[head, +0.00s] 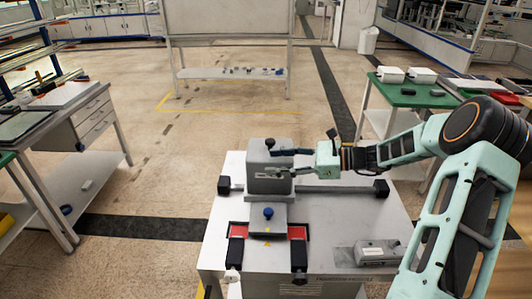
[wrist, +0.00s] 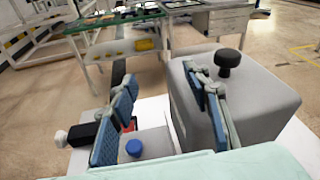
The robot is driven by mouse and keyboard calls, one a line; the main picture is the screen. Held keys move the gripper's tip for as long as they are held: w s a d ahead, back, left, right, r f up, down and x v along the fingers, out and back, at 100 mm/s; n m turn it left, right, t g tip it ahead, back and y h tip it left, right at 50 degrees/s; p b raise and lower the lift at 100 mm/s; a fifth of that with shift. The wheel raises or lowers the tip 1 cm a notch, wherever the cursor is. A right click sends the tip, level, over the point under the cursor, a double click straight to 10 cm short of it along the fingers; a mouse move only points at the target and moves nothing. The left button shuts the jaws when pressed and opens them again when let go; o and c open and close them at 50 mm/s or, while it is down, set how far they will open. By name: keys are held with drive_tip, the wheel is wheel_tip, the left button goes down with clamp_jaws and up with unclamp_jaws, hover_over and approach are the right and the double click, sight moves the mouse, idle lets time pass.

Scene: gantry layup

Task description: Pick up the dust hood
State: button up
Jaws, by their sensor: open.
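The dust hood (head: 258,184) is a grey box with a black knob on top, standing on the white table. In the wrist view the hood (wrist: 262,105) fills the right side, its knob (wrist: 228,60) at the top. My gripper (head: 270,162) reaches in from the right, its fingers pointing left and overlapping the hood. In the wrist view my gripper (wrist: 160,85) is open with nothing held. One finger shows in front of the hood and the other left of it. I cannot tell whether either touches.
A grey block with a blue knob (head: 268,213) stands in front of the hood, between red pads. Black end blocks (head: 381,187) flank it. A grey device (head: 376,253) lies at the table's front right. Benches stand left and right, with open floor behind.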

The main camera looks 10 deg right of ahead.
sight(270, 140)
drive_tip(key=w+d+m+t, duration=0.4)
drive_tip(key=d, duration=0.4)
drive_tip(key=p+x, duration=0.1)
drive_tip(key=x, duration=0.4)
drive_tip(key=shift+f, duration=0.15)
drive_tip(key=x, duration=0.2)
drive_tip(key=r+p+x, duration=0.1)
drive_tip(key=x, duration=0.1)
drive_tip(key=shift+w+a, duration=0.2)
drive_tip(key=shift+a, duration=0.1)
drive_tip(key=shift+w+a+f, duration=0.1)
drive_tip(key=shift+w+a, duration=0.15)
drive_tip(key=shift+a, duration=0.05)
drive_tip(key=shift+c, duration=0.6)
clamp_jaws()
